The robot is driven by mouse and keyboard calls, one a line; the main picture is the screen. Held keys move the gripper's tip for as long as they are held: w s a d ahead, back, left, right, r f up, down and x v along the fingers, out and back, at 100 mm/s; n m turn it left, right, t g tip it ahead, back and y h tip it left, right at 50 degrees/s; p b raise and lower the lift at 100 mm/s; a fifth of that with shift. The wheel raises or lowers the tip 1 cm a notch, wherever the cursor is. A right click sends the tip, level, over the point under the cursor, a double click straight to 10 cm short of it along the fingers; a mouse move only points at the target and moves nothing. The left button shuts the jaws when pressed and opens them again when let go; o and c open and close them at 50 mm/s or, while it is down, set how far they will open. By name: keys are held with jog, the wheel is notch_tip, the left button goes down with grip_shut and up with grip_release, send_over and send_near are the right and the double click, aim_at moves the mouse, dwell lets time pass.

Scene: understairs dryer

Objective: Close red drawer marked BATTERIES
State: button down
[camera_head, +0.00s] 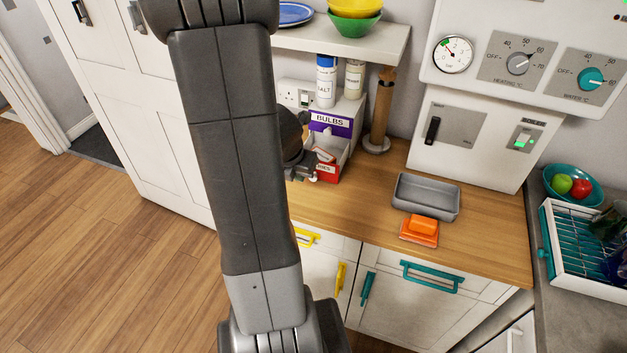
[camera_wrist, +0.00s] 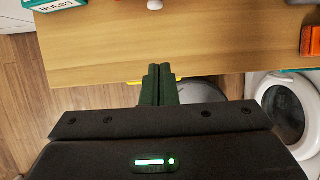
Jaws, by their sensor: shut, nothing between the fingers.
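The red drawer marked BATTERIES (camera_head: 327,173) is in the head view, low in a small white drawer unit (camera_head: 348,113) on the wooden counter. It stands pulled out, with its pale inside showing above the red front. My arm and gripper cover its left part, so only the end of its label shows. My gripper (camera_wrist: 158,72) is shut and empty in the wrist view, its two fingers side by side near the counter's edge. In the head view it is mostly hidden behind my arm, close to the drawer's front; I cannot tell whether they touch.
Salt and another jar stand on the unit. A wooden paper-towel holder (camera_head: 381,115), grey tray (camera_head: 426,196) and orange sponge (camera_head: 420,229) are to the right. A shelf with bowls (camera_head: 354,27) hangs above.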

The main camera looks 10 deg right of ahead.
jog(key=b+x, duration=0.2)
jog(key=x, duration=0.3)
jog(key=b+x, duration=0.3)
jog(key=x, duration=0.2)
jog(key=shift+s+a+b, duration=0.1)
jog(key=shift+a+b, duration=0.15)
jog(key=shift+b, duration=0.1)
jog(key=w+p, duration=0.1)
jog(key=w+d, duration=0.1)
jog(key=shift+w+d+p, duration=0.25)
jog(key=shift+d+p, duration=0.05)
jog(key=shift+p, duration=0.05)
jog(key=shift+w+d+f, duration=0.1)
jog(key=shift+w+d, duration=0.3)
jog(key=shift+w, duration=0.2)
